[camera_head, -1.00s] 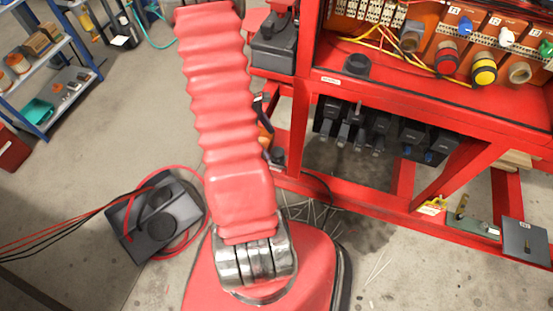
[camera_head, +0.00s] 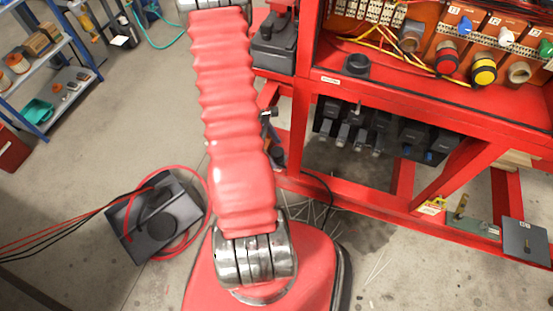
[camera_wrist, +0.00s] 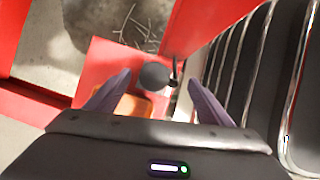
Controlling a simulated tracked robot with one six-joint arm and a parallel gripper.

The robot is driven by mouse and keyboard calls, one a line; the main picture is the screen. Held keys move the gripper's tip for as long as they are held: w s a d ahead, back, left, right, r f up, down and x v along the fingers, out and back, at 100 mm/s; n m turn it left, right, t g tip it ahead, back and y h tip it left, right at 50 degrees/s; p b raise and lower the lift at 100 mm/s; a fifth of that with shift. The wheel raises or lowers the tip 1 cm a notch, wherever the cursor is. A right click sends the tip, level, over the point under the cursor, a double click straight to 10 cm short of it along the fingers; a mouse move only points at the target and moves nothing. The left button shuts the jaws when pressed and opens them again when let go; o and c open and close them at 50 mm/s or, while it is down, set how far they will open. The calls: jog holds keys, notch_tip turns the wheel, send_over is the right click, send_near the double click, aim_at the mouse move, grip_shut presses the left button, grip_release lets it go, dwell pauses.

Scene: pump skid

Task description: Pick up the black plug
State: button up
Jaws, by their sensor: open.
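A dark grey-black rounded piece, which looks like the black plug (camera_wrist: 154,76), sits over a red plate in the wrist view. In the head view, a dark piece (camera_head: 277,157) shows beside my arm, low at the skid's left leg; I cannot tell for sure that it is the same thing. My gripper (camera_wrist: 160,88) is open, with one finger to the left of the rounded piece and one to the right. Nothing is held between them. I cannot tell how far the fingers are above it. My gripper is out of the head view.
An orange piece (camera_wrist: 132,105) lies by the left finger. Black ribs with chrome rails (camera_wrist: 262,60) stand close on the right. The red skid frame (camera_head: 420,105) fills the head view's right. A dark box with cables (camera_head: 160,220) lies on the floor at left.

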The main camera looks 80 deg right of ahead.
aim_at(274, 153)
jog(key=shift+s+f, duration=0.15)
jog(key=shift+f, duration=0.25)
jog(key=shift+c, duration=0.7)
jog(key=c, duration=1.1)
jog(key=shift+r, duration=5.05)
